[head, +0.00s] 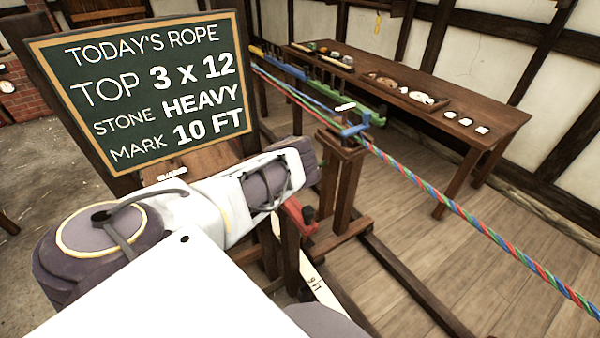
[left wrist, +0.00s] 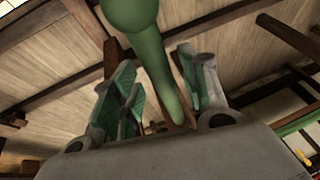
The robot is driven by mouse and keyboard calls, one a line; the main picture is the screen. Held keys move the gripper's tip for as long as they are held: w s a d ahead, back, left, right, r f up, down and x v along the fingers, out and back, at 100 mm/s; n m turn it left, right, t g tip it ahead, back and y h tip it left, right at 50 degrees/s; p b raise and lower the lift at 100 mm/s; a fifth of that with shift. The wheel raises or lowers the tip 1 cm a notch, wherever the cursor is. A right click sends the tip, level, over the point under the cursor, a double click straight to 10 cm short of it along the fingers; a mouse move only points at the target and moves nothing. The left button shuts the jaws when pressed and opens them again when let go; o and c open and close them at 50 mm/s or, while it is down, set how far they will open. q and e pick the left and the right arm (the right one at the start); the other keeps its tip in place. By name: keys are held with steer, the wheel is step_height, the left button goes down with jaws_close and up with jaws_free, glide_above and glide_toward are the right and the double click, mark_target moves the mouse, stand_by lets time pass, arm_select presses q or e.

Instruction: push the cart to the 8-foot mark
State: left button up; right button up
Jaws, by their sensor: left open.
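The cart (head: 343,172) is a dark wooden post frame on rails, with a blue piece on top and a red part low on its side. A twisted red, green and blue rope (head: 470,215) runs from its top to the lower right. A pale strip with markings (head: 318,292) lies beside the rail; its figures are too small to read surely. In the left wrist view my left gripper (left wrist: 157,58) is open, fingers apart. A rounded green bar (left wrist: 160,72) shows between the fingers; I cannot tell whether they touch it. In the head view my arm hides part of the cart.
A chalkboard (head: 150,85) at the left reads top 3 x 12, stone heavy, mark 10 FT. A wooden table (head: 470,105) with small items stands along the back wall. The plank floor (head: 500,270) at the right is clear beneath the rope.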

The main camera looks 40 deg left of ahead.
arm_select(q)
jaws_close()
stand_by(0.3)
